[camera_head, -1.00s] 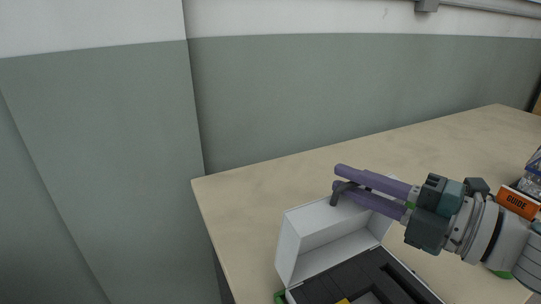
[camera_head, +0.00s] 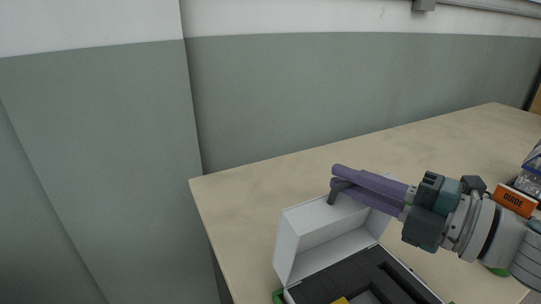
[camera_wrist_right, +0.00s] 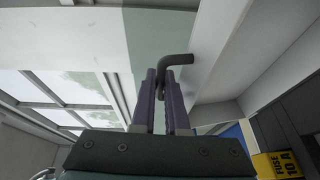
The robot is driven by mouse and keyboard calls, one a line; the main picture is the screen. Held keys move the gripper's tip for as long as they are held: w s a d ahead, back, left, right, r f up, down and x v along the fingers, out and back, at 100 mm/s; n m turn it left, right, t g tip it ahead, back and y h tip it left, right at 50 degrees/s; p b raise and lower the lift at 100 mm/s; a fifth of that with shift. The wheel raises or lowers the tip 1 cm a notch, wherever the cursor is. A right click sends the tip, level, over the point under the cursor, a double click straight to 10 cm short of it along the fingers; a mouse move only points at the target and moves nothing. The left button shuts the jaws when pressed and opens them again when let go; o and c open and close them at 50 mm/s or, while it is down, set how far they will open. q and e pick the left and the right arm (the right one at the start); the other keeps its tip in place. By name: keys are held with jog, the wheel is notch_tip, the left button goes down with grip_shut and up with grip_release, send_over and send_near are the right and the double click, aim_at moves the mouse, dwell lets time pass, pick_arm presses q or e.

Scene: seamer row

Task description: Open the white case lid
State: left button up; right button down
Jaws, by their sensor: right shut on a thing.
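The white case lid (camera_head: 287,248) stands raised, roughly upright, at the back of the case in the head view. The open case has a dark insert (camera_head: 348,282); its near part is cut off by the bottom edge. A dark bent handle (camera_head: 333,197) sits at the lid's upper edge. My right gripper (camera_head: 338,177), with purple fingers, reaches in from the right above the lid and is shut on the handle. In the right wrist view the handle (camera_wrist_right: 178,60) sticks out from between the fingertips (camera_wrist_right: 160,82). My left gripper is not in view.
The pale table (camera_head: 240,190) is clear to the left of and behind the case. An orange box marked GUIDE (camera_head: 515,200) stands at the right, beside my right arm. A green-grey wall (camera_head: 330,100) runs behind the table. A yellow fuse label (camera_wrist_right: 275,163) shows in the wrist view.

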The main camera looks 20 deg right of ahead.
jog(key=shift+f, duration=0.1)
dwell(0.5)
jog(key=s+b, duration=0.1)
jog(key=b, duration=0.1)
jog(key=s+t+b, duration=0.1)
jog(key=shift+d+f+n+y+b, duration=0.1)
jog(key=shift+f+n+y+b, duration=0.2)
jog(key=shift+f+b, duration=0.1)
jog(key=shift+s+r+t, duration=0.3)
jog(key=shift+r, duration=0.05)
jog(key=c, duration=1.2)
grip_release()
jog(key=b+v, duration=0.2)
jog(key=v, duration=0.8)
